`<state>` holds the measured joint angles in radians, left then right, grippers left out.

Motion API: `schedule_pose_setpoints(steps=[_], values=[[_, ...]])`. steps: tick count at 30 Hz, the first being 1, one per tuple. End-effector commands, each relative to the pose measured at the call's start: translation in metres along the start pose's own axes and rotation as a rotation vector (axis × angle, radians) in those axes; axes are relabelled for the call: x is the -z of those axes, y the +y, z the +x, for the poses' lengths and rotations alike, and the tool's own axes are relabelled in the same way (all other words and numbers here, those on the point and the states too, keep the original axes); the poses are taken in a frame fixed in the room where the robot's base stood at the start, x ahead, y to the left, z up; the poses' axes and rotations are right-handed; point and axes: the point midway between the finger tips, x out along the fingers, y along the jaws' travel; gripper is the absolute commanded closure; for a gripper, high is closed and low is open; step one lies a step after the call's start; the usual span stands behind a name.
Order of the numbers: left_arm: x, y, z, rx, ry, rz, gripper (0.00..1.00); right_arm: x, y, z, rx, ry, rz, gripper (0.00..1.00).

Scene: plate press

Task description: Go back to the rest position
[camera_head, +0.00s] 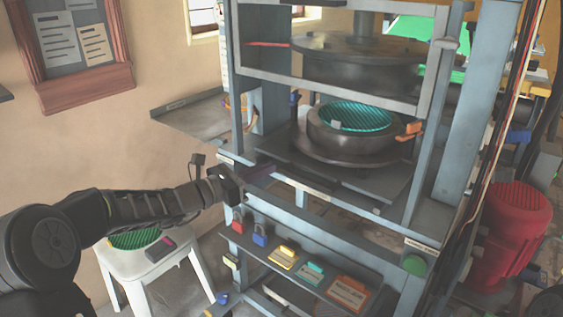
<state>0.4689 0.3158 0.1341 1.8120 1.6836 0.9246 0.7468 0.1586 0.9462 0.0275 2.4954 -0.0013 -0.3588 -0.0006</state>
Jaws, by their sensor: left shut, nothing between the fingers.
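My left arm comes in from the left, and my left gripper (232,190) is at the front left edge of the plate press (300,190). It is shut and holds nothing that shows. The fingertips are small and dark, so I cannot tell whether they touch the frame. Inside the press, a dark round mould (358,140) with a green ribbed plate inside sits on the lower platen, below the raised upper press head (355,62). My right gripper is not in view.
A white stool (150,262) holding a green ribbed disc stands under my left arm. A tool shelf (310,270) with padlocks and coloured tags fronts the press. A red motor (510,235) is at the right. A wooden-framed notice board (75,45) hangs on the wall.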

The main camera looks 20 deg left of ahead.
Motion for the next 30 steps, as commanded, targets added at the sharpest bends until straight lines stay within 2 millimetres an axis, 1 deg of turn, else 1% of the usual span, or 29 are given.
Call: schedule_pose_setpoints(steps=[1, 3, 6, 20, 23, 25, 26, 29, 30], values=[[0.000, 0.000, -0.007, -0.001, 0.001, 0.000, 1.00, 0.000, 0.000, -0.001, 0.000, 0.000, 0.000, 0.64], [0.000, 0.000, -0.014, 0.001, 0.001, 0.000, 1.00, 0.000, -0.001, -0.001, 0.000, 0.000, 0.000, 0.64], [0.001, -0.001, -0.019, 0.002, 0.001, -0.001, 1.00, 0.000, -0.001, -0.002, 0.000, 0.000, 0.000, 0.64], [0.001, -0.001, -0.020, 0.002, 0.001, 0.000, 1.00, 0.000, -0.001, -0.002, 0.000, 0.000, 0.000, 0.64], [0.003, 0.001, -0.020, -0.006, 0.010, 0.025, 1.00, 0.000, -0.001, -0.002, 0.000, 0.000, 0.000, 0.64], [0.014, 0.006, -0.021, -0.023, 0.056, 0.077, 1.00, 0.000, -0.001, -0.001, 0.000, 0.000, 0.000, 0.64], [0.023, 0.007, -0.021, -0.026, 0.090, 0.109, 1.00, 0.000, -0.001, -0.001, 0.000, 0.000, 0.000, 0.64], [0.065, 0.004, -0.028, -0.016, 0.239, 0.233, 1.00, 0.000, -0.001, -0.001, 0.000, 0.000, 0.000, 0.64], [0.088, 0.002, -0.032, -0.002, 0.310, 0.286, 1.00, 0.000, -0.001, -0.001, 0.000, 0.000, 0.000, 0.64]])
